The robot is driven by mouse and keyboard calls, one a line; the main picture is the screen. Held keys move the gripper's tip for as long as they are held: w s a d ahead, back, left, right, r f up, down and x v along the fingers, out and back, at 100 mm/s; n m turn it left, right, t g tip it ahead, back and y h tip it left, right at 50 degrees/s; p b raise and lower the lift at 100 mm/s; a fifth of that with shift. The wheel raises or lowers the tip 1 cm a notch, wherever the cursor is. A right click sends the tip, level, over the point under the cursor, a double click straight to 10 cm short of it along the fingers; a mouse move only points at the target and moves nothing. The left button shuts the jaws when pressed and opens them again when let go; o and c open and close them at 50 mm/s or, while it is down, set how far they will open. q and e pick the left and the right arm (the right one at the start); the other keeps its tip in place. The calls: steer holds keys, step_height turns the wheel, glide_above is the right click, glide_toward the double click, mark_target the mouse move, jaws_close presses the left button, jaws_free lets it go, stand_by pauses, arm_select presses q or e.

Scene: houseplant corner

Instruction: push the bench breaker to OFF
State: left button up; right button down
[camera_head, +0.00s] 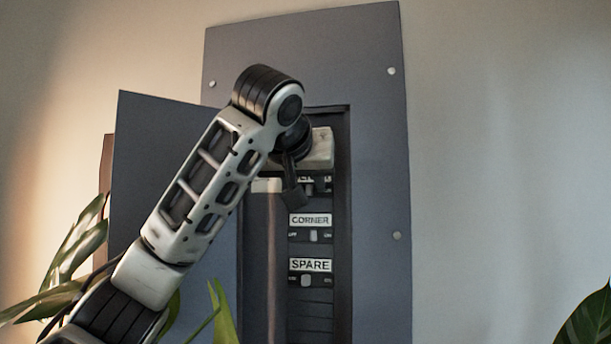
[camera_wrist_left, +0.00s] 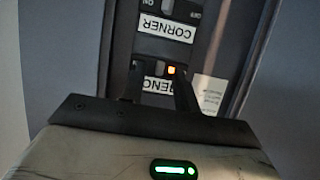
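The bench breaker shows in the left wrist view as a dark row with an orange spot (camera_wrist_left: 172,70), above its upside-down, partly hidden BENCH label (camera_wrist_left: 158,87). My left gripper (camera_wrist_left: 158,82) has its two dark fingers apart, one on each side of that row, with nothing held between them. I cannot tell whether a fingertip touches the breaker, nor its handle's position. In the head view my left gripper (camera_head: 293,192) is in front of the upper part of the breaker column and hides most of the bench row. My right gripper is not in view.
The CORNER label (camera_head: 310,220) and SPARE label (camera_head: 310,265) sit lower in the column, each above its switch. The grey panel (camera_head: 375,130) has its door (camera_head: 150,150) swung open to the left. Leaves (camera_head: 75,245) stand at lower left and lower right (camera_head: 590,325).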

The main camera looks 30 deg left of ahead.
arm_select(q)
steer(key=shift+w, duration=0.1)
jaws_close()
steer(key=shift+a+f+m+h, duration=0.1)
steer(key=shift+a+m+h, duration=0.25)
steer(key=shift+m+h, duration=0.4)
steer(key=m+h, duration=0.1)
steer(key=a+m+h, duration=0.1)
steer(key=shift+h, duration=0.35)
steer(key=shift+a+m+h, duration=0.2)
steer(key=shift+m+h, duration=0.65)
steer(key=shift+h, duration=0.05)
jaws_free()
